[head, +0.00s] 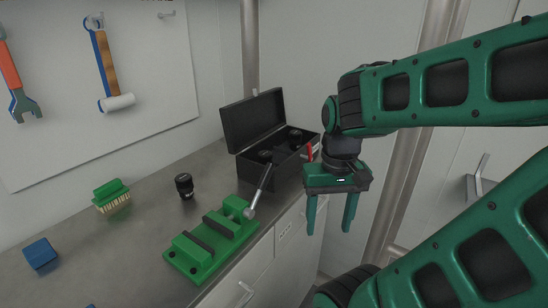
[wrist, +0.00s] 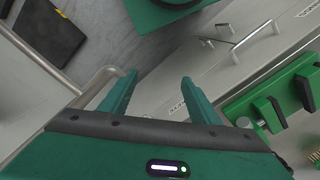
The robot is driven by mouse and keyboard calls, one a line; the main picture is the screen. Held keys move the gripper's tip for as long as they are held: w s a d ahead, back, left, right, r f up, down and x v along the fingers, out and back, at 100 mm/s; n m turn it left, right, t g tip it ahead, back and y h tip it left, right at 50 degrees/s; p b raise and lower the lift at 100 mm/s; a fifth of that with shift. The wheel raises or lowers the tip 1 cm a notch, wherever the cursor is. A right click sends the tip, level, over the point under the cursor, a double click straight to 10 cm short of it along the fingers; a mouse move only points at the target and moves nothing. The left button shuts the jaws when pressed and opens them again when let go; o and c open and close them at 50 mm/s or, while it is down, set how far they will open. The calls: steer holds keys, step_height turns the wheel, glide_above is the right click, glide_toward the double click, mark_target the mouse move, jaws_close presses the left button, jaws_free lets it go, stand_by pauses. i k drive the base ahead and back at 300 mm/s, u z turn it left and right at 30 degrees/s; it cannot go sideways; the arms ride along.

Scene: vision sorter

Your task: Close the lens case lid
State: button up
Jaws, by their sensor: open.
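The lens case (head: 275,160) is a black box at the back right end of the grey counter. Its lid (head: 253,119) stands open, raised at the back. Dark round lenses (head: 270,153) show inside it. My gripper (head: 329,231) is open and empty. It points down to the right of the case in the head view, apart from it, and appears in front of the cabinets. The wrist view shows its two spread fingers (wrist: 157,84) with nothing between them. I cannot make out the lens case in the wrist view.
A green vise (head: 212,240) with a metal handle lies on the counter before the case; it also shows in the wrist view (wrist: 275,104). A black lens (head: 185,186), a green brush (head: 111,195) and a blue block (head: 41,254) stand further left. A red item (head: 310,151) is at the case's right side.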

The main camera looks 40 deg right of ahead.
mark_target(252, 114)
steer(key=u, duration=1.85)
steer(key=k, duration=1.1)
steer(key=z, duration=1.85)
steer(key=i, duration=0.85)
steer(key=z, duration=0.05)
